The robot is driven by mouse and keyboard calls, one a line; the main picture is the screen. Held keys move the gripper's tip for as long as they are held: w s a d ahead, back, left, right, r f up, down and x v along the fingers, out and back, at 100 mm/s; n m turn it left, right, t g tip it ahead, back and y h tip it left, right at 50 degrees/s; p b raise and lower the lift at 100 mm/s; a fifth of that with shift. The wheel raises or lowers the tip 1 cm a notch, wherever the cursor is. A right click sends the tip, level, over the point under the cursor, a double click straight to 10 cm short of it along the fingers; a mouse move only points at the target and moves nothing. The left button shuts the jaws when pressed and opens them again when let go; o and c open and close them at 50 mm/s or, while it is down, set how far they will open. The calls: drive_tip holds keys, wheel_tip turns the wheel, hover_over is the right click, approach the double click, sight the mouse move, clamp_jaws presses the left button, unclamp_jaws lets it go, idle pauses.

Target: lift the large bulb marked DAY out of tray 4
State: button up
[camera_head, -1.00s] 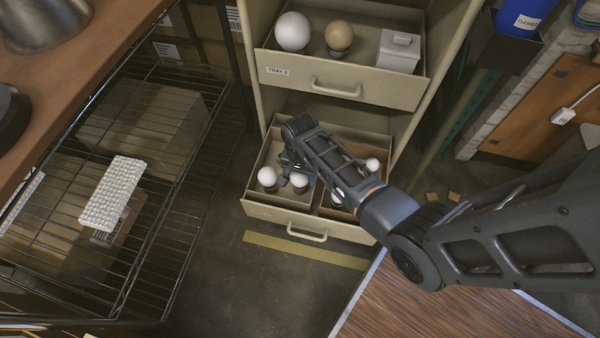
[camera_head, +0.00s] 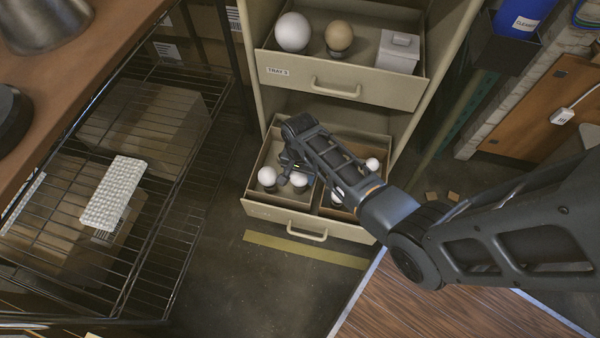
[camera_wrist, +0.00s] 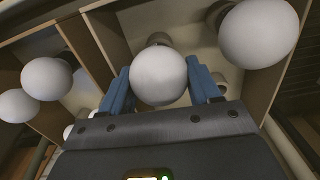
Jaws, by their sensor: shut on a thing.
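My gripper (camera_wrist: 160,88) reaches down into the open lower tray (camera_head: 262,212). In the wrist view its two blue fingers are shut on a round white bulb (camera_wrist: 158,72), one finger on each side. This bulb also shows in the head view (camera_head: 299,180), beside my gripper. No DAY marking can be read on it, and no number can be read on the tray. Another large white bulb (camera_wrist: 258,33) stands in the same compartment, to the right in the wrist view; the head view shows it at the left (camera_head: 267,176).
A divider (camera_wrist: 88,50) separates the compartments. Tray 3 (camera_head: 285,80), open above, holds a white ball, a tan ball and a white box. A wire rack (camera_head: 190,215) stands at left.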

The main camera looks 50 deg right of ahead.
drive_tip(key=shift+r+p, duration=0.75)
idle(0.4)
drive_tip(key=shift+r+p, duration=1.75)
drive_tip(key=shift+p, duration=0.2)
drive_tip(key=shift+r, duration=0.1)
drive_tip(key=shift+r+p, duration=1.9)
drive_tip(key=shift+p, duration=0.3)
